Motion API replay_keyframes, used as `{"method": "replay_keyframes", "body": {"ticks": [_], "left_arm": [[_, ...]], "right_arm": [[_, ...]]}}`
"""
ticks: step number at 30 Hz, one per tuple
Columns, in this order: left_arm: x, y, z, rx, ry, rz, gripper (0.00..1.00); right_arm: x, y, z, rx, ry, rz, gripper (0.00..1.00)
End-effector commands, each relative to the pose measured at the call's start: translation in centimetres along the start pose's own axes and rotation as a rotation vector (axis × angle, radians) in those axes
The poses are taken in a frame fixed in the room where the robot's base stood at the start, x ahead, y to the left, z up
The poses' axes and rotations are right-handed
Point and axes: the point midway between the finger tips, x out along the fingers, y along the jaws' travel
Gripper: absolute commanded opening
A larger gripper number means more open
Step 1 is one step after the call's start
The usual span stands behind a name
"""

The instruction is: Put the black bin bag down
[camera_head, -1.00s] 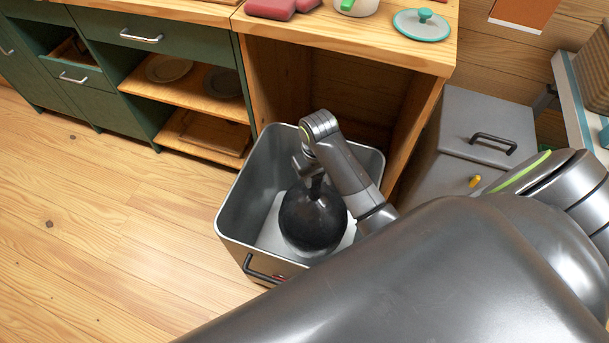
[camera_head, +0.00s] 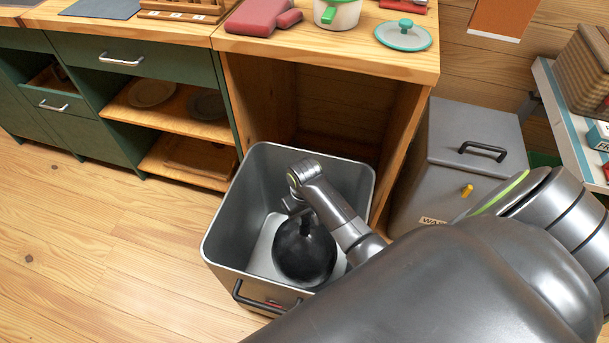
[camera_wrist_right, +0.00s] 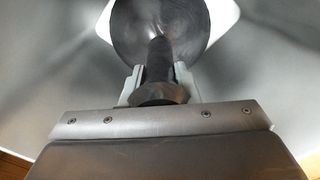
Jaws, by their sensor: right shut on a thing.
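The black bin bag (camera_head: 304,254) is a round dark bundle inside an open grey metal bin (camera_head: 225,217), above or on its pale floor; I cannot tell whether it touches. My right gripper (camera_head: 300,212) reaches down into the bin from the right and is shut on the bag's neck. In the right wrist view the gripper (camera_wrist_right: 158,82) has its fingers on both sides of the dark neck, with the round black bag (camera_wrist_right: 160,25) beyond. My left gripper is not in view.
A wooden counter (camera_head: 330,52) with a pot (camera_head: 337,12) and a lid (camera_head: 403,36) stands behind the bin. A lidded grey box (camera_head: 458,140) with a black handle is to the right. The wooden floor (camera_head: 90,260) at left is clear.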

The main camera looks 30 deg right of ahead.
Motion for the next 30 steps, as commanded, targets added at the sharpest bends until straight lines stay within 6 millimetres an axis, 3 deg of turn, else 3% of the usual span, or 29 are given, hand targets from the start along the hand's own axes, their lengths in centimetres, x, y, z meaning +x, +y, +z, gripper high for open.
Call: {"method": "replay_keyframes", "body": {"ticks": [26,27,30], "left_arm": [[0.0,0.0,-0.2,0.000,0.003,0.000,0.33],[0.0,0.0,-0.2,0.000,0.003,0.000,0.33],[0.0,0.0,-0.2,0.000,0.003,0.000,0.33]], "right_arm": [[1.6,0.0,-0.2,-0.001,0.005,0.000,0.00],[1.8,0.0,0.0,0.000,0.002,0.000,0.31],[1.8,0.0,0.0,0.000,0.002,0.000,0.44]]}}
